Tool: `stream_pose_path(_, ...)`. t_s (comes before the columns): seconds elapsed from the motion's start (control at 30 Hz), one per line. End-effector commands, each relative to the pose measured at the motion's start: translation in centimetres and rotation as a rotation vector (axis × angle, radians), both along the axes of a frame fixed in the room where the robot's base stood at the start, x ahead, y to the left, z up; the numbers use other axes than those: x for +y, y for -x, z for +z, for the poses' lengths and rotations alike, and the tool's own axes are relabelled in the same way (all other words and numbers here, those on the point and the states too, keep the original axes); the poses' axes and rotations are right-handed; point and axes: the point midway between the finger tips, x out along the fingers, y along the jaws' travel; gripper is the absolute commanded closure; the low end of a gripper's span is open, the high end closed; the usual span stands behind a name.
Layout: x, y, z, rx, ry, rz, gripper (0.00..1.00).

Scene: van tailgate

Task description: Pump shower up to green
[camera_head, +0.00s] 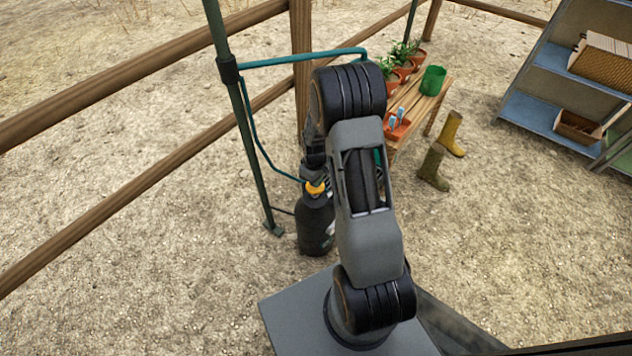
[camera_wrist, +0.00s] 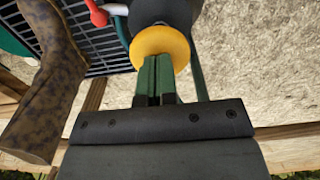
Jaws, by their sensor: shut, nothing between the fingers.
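The shower is a black pressure tank (camera_head: 316,226) standing upright on the ground, with a yellow collar (camera_head: 315,187) near its top. A teal hose runs from it to a green pole (camera_head: 243,115). In the wrist view the round yellow part (camera_wrist: 160,46) lies just beyond my fingertips, with a dark rounded part above it. My gripper (camera_wrist: 156,62) is shut and empty, its tips close to or touching the yellow part; I cannot tell which. In the head view my arm hides much of the gripper and tank top. No green gauge zone is readable.
A wooden bench (camera_head: 405,108) with potted plants, a green pot (camera_head: 432,80) and a red tray (camera_head: 397,126) stands behind. A wooden fence (camera_head: 130,165) runs left. Sandy ground is otherwise open.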

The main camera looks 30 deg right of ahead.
Motion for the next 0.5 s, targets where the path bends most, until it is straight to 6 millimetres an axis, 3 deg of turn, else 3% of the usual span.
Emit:
stream_pose_path(0.2, 0.0, 0.1, -1.7, 0.002, 0.000, 0.000, 1.00)
stream_pose_path(0.5, 0.0, 0.1, -1.2, 0.002, 0.000, 0.000, 1.00)
